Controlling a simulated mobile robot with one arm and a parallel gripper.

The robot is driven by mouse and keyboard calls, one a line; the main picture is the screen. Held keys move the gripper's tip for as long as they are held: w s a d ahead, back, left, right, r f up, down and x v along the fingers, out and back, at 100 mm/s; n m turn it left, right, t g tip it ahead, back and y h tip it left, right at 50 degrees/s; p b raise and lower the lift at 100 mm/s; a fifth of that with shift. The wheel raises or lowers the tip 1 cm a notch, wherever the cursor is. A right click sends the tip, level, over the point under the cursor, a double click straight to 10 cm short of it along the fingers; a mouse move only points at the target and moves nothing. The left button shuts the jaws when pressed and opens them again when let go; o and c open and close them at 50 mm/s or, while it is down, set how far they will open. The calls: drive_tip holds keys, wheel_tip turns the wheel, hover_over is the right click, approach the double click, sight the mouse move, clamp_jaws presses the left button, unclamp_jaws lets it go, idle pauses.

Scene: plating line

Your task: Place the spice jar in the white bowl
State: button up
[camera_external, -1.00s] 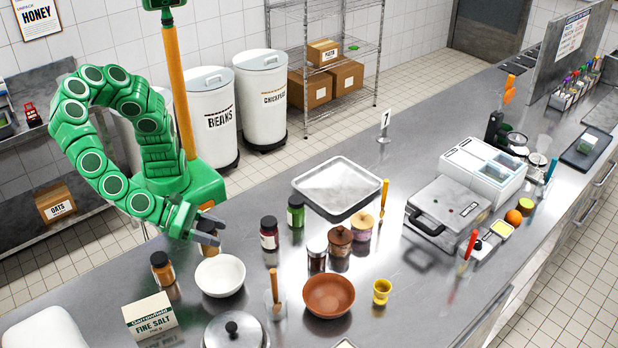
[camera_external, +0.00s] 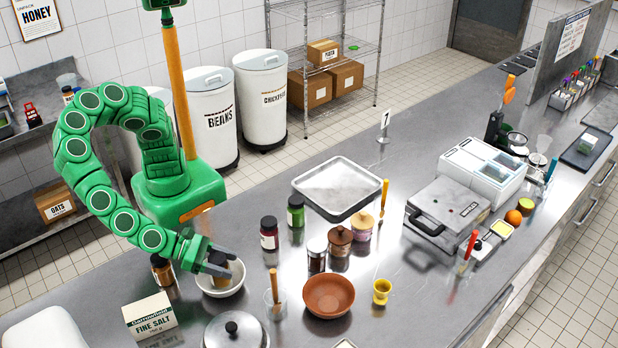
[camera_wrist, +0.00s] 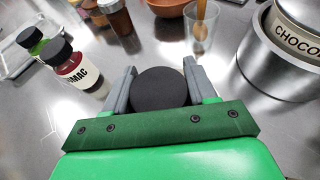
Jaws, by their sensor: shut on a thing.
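The white bowl (camera_external: 237,285) stands on the steel counter in the external view. My gripper (camera_external: 219,264) is shut on the spice jar (camera_external: 220,281), a small brownish jar with a dark lid. The jar looks upright and is within the bowl's outline. I cannot tell if it touches the bowl's bottom. In the wrist view the round black lid (camera_wrist: 160,88) sits between the two grey fingers of my gripper (camera_wrist: 158,82). The lid and my gripper hide the jar's body there, and the bowl does not show.
Another dark-lidded jar (camera_external: 162,269) stands just left of the bowl. The fine salt box (camera_external: 150,315) is in front left, a lidded pot (camera_external: 235,332) in front. A glass with a wooden handle (camera_external: 275,300) and a terracotta bowl (camera_external: 329,296) are to the right.

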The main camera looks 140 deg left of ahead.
drive_tip(key=shift+f, duration=0.5)
drive_tip(key=o, duration=1.2)
drive_tip(key=shift+f, duration=0.1)
drive_tip(key=shift+s+d+r, duration=0.1)
drive_tip(key=shift+r, duration=0.1)
drive_tip(key=v, duration=1.1)
drive_tip(key=shift+s+d, duration=0.25)
drive_tip(key=shift+s, duration=0.05)
